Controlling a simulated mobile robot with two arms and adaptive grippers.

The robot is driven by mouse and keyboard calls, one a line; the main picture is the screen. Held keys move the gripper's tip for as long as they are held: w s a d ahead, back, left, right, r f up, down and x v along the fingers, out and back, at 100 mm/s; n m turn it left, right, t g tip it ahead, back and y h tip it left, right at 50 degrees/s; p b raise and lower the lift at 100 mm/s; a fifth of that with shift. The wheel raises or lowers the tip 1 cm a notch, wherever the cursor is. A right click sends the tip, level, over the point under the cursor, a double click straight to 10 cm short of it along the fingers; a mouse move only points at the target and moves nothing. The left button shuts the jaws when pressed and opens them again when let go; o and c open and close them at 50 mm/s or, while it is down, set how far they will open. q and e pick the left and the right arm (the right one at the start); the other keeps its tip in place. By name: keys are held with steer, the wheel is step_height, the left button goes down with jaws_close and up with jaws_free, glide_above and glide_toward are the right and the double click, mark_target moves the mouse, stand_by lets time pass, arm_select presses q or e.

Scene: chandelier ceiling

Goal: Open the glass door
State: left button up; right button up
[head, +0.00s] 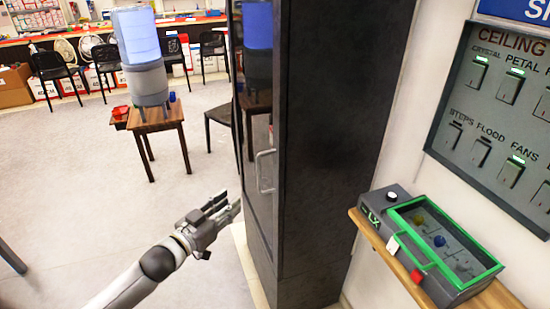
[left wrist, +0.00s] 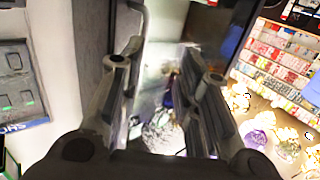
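The glass door (head: 258,120) is on the left face of a tall dark cabinet in the head view. It looks closed. A curved grey bar (left wrist: 144,22), which looks like the handle, shows above the left finger there. My right gripper is not in view.
The cabinet's dark side (head: 340,130) stands right of the door. A wooden shelf (head: 375,238) with a green-framed box (head: 440,240) is at right, below a switch panel (head: 500,100). A small table (head: 155,123) bears a water dispenser (head: 143,60).

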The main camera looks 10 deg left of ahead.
arm_select(q)
step_height(320, 180, up, 4)
steer(key=d+h, duration=0.1)
steer(key=d, duration=0.1)
steer(key=p, duration=0.2)
glide_above(260, 190)
steer(key=shift+w+a+f+m, duration=0.1)
steer(key=shift+w+a+m, duration=0.1)
steer(key=shift+m, duration=0.1)
steer(key=shift+w+d, duration=0.1)
jaws_close()
